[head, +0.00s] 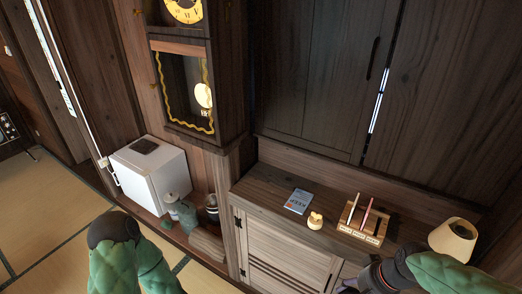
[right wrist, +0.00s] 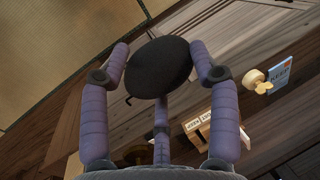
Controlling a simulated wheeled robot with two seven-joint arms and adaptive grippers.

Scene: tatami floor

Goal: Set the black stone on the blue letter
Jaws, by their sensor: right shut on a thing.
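The black stone (right wrist: 159,67) is a dark, smooth, rounded disc in the right wrist view. The purple-grey fingers of my right gripper (right wrist: 160,62) are shut around it, and it is held up off the cabinet. In the head view my right gripper (head: 362,284) is at the bottom edge, in front of the cabinet and right of the letter; the stone cannot be made out there. The blue letter (head: 299,201) lies on the cabinet top, left of centre, with nothing on it. It also shows at the right of the right wrist view (right wrist: 279,76). My left gripper is out of view.
A small cream object (head: 315,222) sits just right of the letter. A wooden rack (head: 362,234) with upright sticks stands further right, then a lamp (head: 453,238). The cabinet top (head: 265,188) is bare left of the letter. A white box (head: 150,172) stands at left.

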